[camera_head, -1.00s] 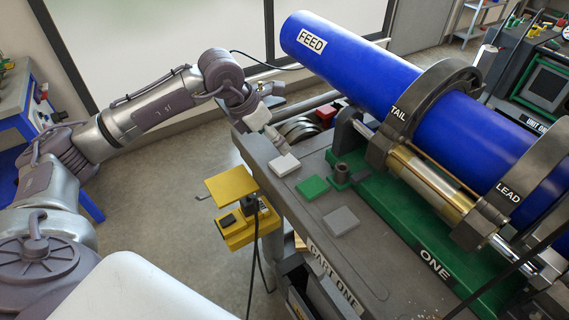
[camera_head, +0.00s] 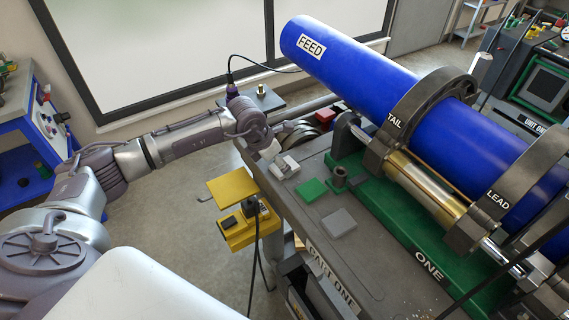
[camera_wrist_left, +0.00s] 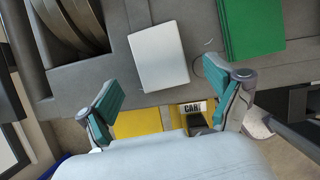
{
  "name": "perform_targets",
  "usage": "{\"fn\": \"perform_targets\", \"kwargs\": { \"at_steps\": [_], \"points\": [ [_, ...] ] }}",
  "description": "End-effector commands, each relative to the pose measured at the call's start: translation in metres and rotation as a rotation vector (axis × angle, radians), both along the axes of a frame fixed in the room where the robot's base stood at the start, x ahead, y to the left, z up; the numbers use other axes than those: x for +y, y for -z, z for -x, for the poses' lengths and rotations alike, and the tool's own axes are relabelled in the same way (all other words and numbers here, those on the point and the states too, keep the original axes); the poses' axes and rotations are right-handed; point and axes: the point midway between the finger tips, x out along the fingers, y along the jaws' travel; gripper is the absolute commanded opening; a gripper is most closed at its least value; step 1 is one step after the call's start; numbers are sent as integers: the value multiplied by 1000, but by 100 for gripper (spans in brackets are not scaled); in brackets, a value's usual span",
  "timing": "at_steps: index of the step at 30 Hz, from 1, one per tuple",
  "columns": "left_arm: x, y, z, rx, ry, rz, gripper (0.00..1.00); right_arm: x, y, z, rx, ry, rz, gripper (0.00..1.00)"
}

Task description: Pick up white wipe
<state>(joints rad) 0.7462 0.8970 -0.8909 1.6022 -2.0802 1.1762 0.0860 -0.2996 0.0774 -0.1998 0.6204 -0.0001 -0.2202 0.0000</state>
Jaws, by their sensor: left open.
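The white wipe (camera_head: 284,168) lies flat on the grey cart top near its left corner. In the left wrist view the wipe (camera_wrist_left: 159,56) is a white square just beyond and between the fingertips. My left gripper (camera_wrist_left: 170,95) is open with teal pads apart and nothing between them. In the head view my left gripper (camera_head: 272,147) is beside the wipe's far edge, partly hidden by its own wrist. I cannot tell its exact height over the cart. My right gripper is not in view.
A green wipe (camera_head: 311,189) and a grey wipe (camera_head: 339,222) lie nearby on the cart top. A yellow box (camera_head: 245,228) hangs at the cart's left edge. The blue pipe (camera_head: 365,72) in its clamps stands at the right. Round rollers (camera_wrist_left: 74,22) are close at the wipe's left.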

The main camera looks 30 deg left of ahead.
Motion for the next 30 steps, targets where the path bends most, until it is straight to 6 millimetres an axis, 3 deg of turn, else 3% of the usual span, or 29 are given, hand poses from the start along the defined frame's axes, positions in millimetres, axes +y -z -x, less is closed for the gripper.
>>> {"fn": "perform_targets", "kwargs": {
  "at_steps": [4, 11, 20, 30],
  "points": [
    [-3, 13, -5, 0, 0, 1, 92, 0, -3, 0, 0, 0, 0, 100],
    [-3, 15, -6, -1, 0, 0, 92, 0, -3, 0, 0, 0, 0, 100],
    [-3, 14, -6, -2, 0, 1, 45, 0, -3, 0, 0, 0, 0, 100],
    [-3, 11, -6, -3, 0, 1, 43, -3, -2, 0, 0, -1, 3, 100]
  ]
}}
